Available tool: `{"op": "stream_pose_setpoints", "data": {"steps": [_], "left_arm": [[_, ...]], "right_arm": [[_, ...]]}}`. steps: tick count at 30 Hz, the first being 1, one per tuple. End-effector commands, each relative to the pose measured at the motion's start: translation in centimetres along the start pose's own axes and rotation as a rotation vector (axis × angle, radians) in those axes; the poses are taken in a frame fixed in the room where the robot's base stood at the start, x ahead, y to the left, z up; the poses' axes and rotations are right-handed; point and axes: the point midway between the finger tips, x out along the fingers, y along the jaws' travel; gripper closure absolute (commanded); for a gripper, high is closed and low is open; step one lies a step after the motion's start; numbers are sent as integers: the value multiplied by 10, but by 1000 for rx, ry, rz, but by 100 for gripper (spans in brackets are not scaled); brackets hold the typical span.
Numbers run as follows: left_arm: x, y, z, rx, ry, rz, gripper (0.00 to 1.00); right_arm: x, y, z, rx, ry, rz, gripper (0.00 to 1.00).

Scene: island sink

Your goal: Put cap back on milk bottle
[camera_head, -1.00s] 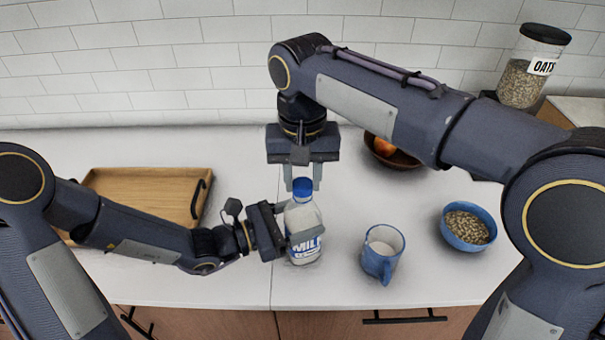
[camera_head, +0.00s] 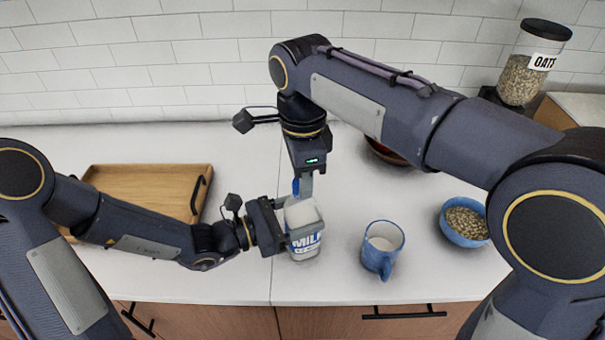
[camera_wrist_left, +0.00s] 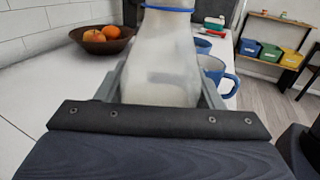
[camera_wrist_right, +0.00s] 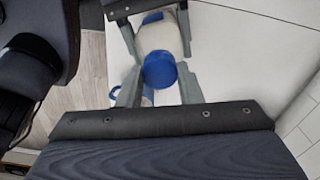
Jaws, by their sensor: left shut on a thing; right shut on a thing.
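The milk bottle (camera_head: 304,246), white with a blue "MILK" label, stands upright at the front middle of the counter. My left gripper (camera_head: 298,234) is shut around its body from the left; the left wrist view shows the bottle (camera_wrist_left: 160,65) between the fingers. The blue cap (camera_wrist_right: 160,70) is at the top of the bottle, between the fingers of my right gripper (camera_wrist_right: 158,84), which is shut on it from above. In the head view the right gripper (camera_head: 304,186) mostly hides the cap. I cannot tell how tightly the cap sits.
A blue mug (camera_head: 381,250) stands close to the right of the bottle, and a blue bowl of oats (camera_head: 465,222) farther right. A wooden tray (camera_head: 148,180) lies at left. A fruit bowl (camera_wrist_left: 103,40) is behind, mostly hidden by my right arm. An oats jar (camera_head: 527,70) stands back right.

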Motion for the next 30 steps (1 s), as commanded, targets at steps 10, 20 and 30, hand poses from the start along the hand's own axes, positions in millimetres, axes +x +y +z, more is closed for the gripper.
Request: {"op": "stream_pose_setpoints", "data": {"steps": [10, 20, 30], "left_arm": [[0, 0, 0, -1, 2, 0, 100], [0, 0, -1, -1, 2, 0, 100], [0, 0, -1, -1, 2, 0, 100]], "right_arm": [[0, 0, 1, 904, 0, -3, 88], [0, 0, 0, 1154, -3, -2, 88], [0, 0, 0, 1150, -2, -2, 46]]}}
